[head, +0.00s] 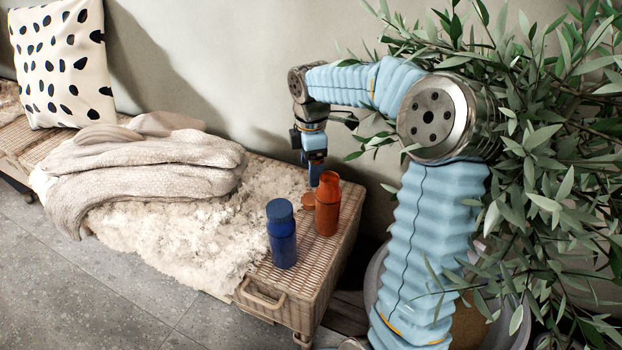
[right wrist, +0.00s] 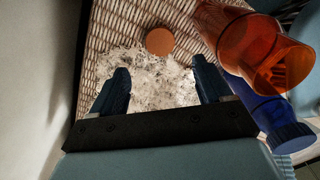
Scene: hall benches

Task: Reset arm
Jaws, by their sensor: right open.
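My right gripper (head: 315,172) is above the right end of the wicker bench, behind the orange bottle. In the right wrist view its two dark fingers (right wrist: 162,84) stand apart with nothing between them. The orange bottle (head: 328,208) stands upright with its top open; it shows beside the fingers in the right wrist view (right wrist: 238,38). A round orange cap (head: 308,201) lies on the bench just left of the orange bottle, and beyond the fingertips in the right wrist view (right wrist: 159,41). The blue capped bottle (head: 282,240) stands nearer the front. My left gripper is not in view.
The wicker bench (head: 331,258) carries a shaggy fleece (head: 165,240), a knitted blanket (head: 140,170) and a spotted cushion (head: 62,62). A leafy plant (head: 545,160) crowds my right arm. The wall is close behind the bench.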

